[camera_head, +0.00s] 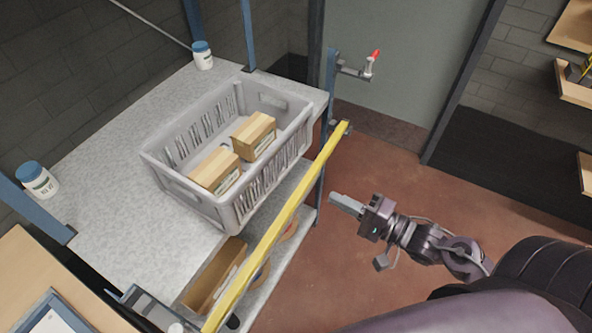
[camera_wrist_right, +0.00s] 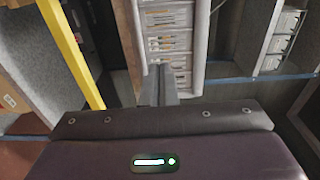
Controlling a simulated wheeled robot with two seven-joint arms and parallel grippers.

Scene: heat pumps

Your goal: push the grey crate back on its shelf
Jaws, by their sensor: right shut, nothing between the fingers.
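The grey crate (camera_head: 228,213) is a slotted plastic box on the upper shelf (camera_head: 105,160) in the head view. Its near long side appears to stick out past the shelf's front edge. Two cardboard boxes (camera_head: 216,171) (camera_head: 254,136) lie inside it. My right gripper (camera_head: 338,203) is shut and empty, out in front of the shelf, right of the crate and apart from it. My left gripper is not in view.
A yellow bar (camera_head: 285,215) runs along the shelf front, between crate and right gripper in the head view. White jars with blue lids (camera_head: 37,180) (camera_head: 202,56) stand on the shelf. A lower shelf holds an open cardboard box (camera_head: 213,277). Bare shelf lies left of the crate.

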